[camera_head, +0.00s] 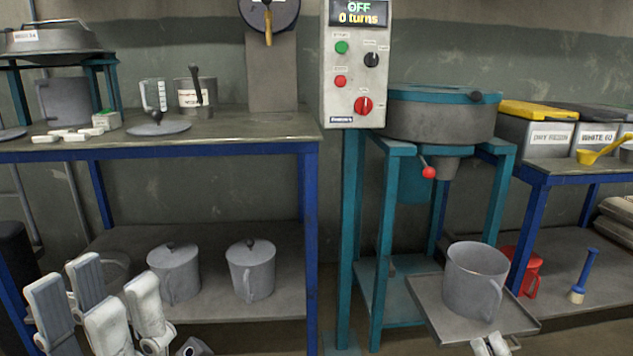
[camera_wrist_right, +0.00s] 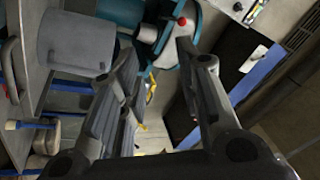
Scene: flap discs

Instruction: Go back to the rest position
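My left gripper (camera_head: 98,300) shows at the lower left of the head view, in front of the blue-legged table. Its pale finger pads stand apart with nothing between them. My right gripper (camera_head: 490,346) shows only as fingertips at the bottom edge, in front of the grey jug (camera_head: 470,280) on the metal tray (camera_head: 440,315). In the right wrist view its dark fingers (camera_wrist_right: 157,60) are spread apart and empty. The jug (camera_wrist_right: 75,42) also shows there, to the left of the fingers and not between them.
The left table (camera_head: 225,128) holds pots and jugs; two lidded jugs (camera_head: 251,268) stand on its lower shelf. The teal-framed mixer (camera_head: 440,115) and its control box (camera_head: 355,75), reading "OFF", are in the middle. A right table (camera_head: 560,170) holds lidded bins.

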